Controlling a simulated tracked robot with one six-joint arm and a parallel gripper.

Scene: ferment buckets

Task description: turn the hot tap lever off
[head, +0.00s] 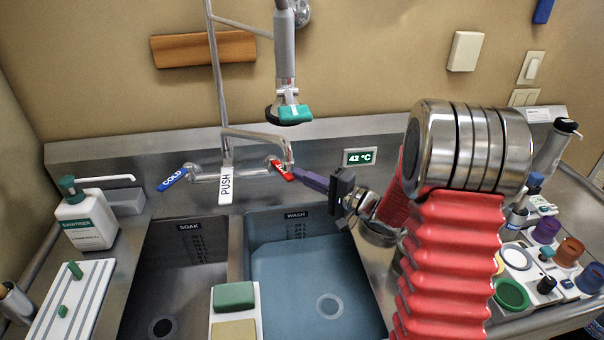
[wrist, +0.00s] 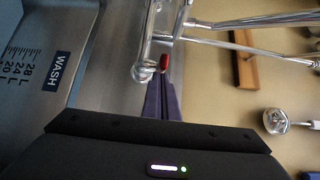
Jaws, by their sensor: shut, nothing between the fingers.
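The red hot tap lever (head: 281,170) is at the right end of the tap body above the wash basin, slanting down to the right. The blue cold lever (head: 172,179) is at the left end. My gripper (head: 299,174) reaches in from the right, its purple fingers shut and empty, with the tips at or very near the red lever's lower end. In the wrist view the finger tips (wrist: 164,80) lie just below the red lever end (wrist: 164,62). I cannot tell whether they touch it.
The wash basin (head: 262,226) holds bluish water below my gripper; the soak basin (head: 148,250) is to its left. A white PUSH tag (head: 226,185) hangs by the tap. A spray head (head: 295,114) hangs above. A display (head: 359,157) reads 42 °C. Cups and bottles crowd the right.

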